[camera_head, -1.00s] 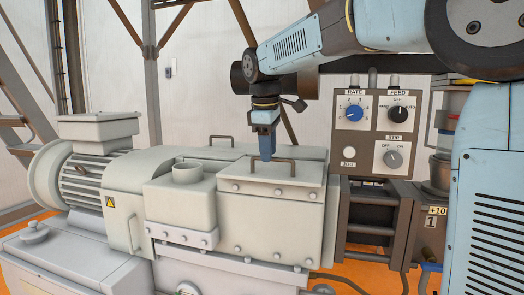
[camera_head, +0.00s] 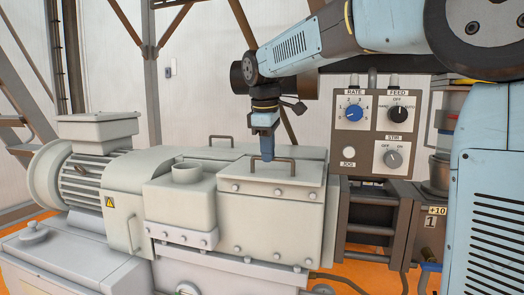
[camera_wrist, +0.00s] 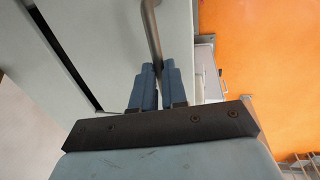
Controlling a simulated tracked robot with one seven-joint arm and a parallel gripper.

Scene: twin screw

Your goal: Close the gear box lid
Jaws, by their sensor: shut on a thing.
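The pale grey gear box lid (camera_head: 308,173) lies on top of the gear box housing (camera_head: 262,222) in the head view and looks nearly flat. A bar handle (camera_head: 287,160) stands on the lid. My gripper (camera_head: 267,157) points down at the left part of the handle and is shut on it. In the wrist view, the blue fingers (camera_wrist: 159,72) close around the handle bar (camera_wrist: 152,30), with the lid (camera_wrist: 110,35) beneath. A dark slit (camera_wrist: 65,55) runs along one side of the lid there; its depth cannot be told. The fingers hide part of the handle.
Another handle (camera_head: 220,138) sits behind. A motor (camera_head: 85,180) is at the left. A control panel (camera_head: 375,130) with knobs stands right of the lid, close to my arm.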

